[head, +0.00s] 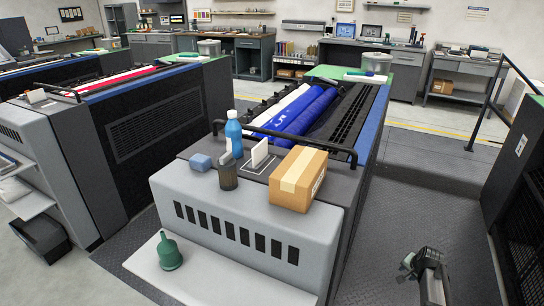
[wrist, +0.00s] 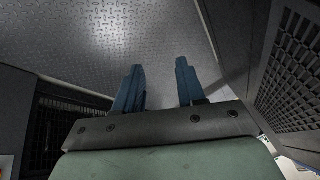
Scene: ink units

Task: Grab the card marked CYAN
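A white card (head: 259,153) stands upright on top of the near printing machine (head: 245,210), between a blue bottle and a cardboard box. A smaller pale card (head: 225,158) shows behind the dark mesh cup, partly hidden. A further white card (head: 37,96) stands on the left machine. I cannot read CYAN on any of them. My gripper (head: 408,262) is low at the right, over the floor beside the machine, well away from the cards. In the wrist view my gripper (wrist: 159,68) has its two blue fingers apart with nothing between them.
A green funnel (head: 169,252) sits on the front ledge. The aisle floor (head: 425,200) is clear.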

